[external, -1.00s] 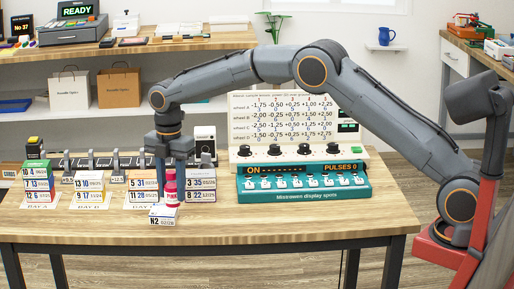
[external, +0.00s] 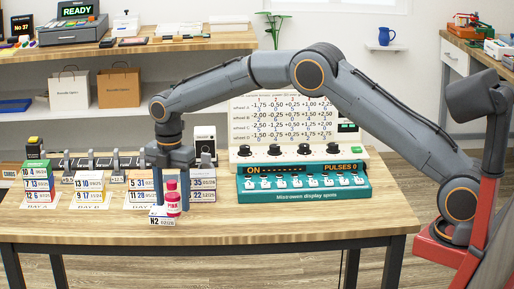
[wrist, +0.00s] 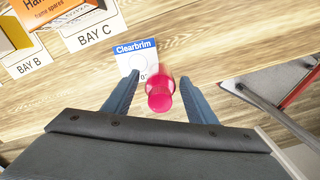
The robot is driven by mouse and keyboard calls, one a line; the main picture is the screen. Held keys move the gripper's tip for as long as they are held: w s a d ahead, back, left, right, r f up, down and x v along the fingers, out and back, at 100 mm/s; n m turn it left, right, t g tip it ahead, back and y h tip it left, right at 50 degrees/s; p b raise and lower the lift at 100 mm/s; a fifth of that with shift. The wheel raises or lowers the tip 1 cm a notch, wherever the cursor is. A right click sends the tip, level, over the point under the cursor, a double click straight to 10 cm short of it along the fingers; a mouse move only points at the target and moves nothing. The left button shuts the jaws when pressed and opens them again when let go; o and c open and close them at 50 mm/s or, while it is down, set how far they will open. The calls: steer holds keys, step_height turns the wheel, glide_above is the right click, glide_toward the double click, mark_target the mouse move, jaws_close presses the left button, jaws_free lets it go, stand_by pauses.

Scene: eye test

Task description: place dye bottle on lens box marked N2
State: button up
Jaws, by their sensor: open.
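The pink-red dye bottle (external: 173,204) stands upright at the right end of the small white lens box marked N2 (external: 160,221), near the table's front. Its lower end overlaps the box in the picture; I cannot tell whether it rests on the box or beside it. In the wrist view the bottle (wrist: 160,97) is seen from above, over the lower right corner of the box top (wrist: 122,62) with its blue Clearbrim label. My gripper (external: 170,193) is open around the bottle. In the wrist view its fingers (wrist: 160,108) stand either side with gaps.
Stacked lens boxes (external: 90,189) stand in bays behind and left of the N2 box, with another stack (external: 203,184) close behind on the right. A teal console (external: 304,189) stands farther right. The table's front edge is close; its front right is clear.

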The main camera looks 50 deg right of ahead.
step_height(320, 180, up, 12)
steer(key=shift+r+b, duration=0.15)
steer(key=shift+b, duration=0.7)
steer(key=s+d+f+m, duration=0.3)
steer(key=s+d+m, duration=0.8)
steer(key=s+d, duration=0.4)
steer(key=s+d+f+m, duration=0.2)
steer(key=s+f+m, duration=0.15)
steer(key=s, duration=0.65)
steer(key=s+d+f+m, duration=0.2)
steer(key=s+m, duration=0.3)
steer(key=s, duration=0.4)
steer(key=s+d+f+m, duration=0.2)
steer(key=s+m, duration=0.2)
steer(key=s, duration=0.6)
steer(key=shift+n, duration=0.95)
steer(key=a+p, duration=0.1)
steer(key=a+r+p, duration=0.2)
steer(key=a, duration=0.1)
steer(key=shift+o, duration=0.5)
steer(key=shift+w, duration=0.1)
